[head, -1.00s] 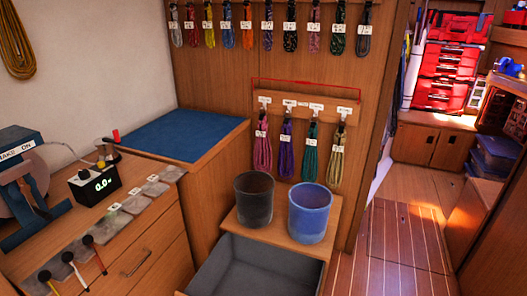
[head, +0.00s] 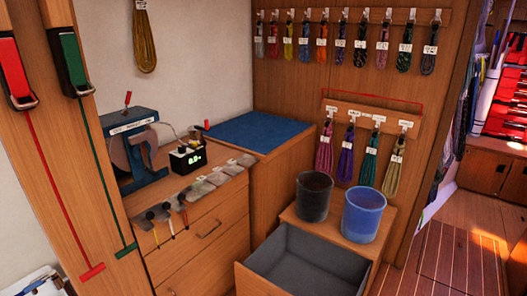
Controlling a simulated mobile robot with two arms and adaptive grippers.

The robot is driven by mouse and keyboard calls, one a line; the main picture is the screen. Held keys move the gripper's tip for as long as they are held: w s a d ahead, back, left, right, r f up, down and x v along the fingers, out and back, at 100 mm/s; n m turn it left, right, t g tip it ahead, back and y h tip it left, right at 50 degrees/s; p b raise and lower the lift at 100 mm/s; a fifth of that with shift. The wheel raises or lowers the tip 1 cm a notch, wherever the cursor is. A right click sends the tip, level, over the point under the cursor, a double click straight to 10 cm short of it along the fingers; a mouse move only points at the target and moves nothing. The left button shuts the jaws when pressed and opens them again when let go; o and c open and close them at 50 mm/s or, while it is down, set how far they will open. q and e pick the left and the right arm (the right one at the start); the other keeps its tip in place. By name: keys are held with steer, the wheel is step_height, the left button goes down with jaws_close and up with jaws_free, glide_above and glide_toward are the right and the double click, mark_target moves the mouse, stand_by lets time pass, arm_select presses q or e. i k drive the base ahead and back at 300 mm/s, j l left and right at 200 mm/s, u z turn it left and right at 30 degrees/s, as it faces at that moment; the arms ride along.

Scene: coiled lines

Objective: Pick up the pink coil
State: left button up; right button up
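The pink coil (head: 324,151) hangs on the left hook of the lower wooden hook rail (head: 372,117) on the far panel. It has a white tag. A purple coil (head: 345,157), a teal coil (head: 369,162) and a tan coil (head: 393,171) hang to its right on the same rail. A red line frames the area above this rail. Neither of my grippers shows in the head view.
A dark bucket (head: 313,196) and a blue bucket (head: 363,213) stand on a wooden ledge below the coils. An open grey-lined drawer (head: 308,268) juts out in front. A dresser (head: 205,232) stands left. Wooden floor (head: 460,255) is clear at right.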

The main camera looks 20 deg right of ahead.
mark_target(325, 140)
steer(key=l+u, duration=0.2)
steer(key=u, duration=0.25)
steer(key=l+u, duration=0.3)
steer(key=u, duration=0.15)
steer(key=l+u, duration=0.25)
steer(key=u, duration=0.2)
steer(key=l+u, duration=0.25)
steer(key=u, duration=0.2)
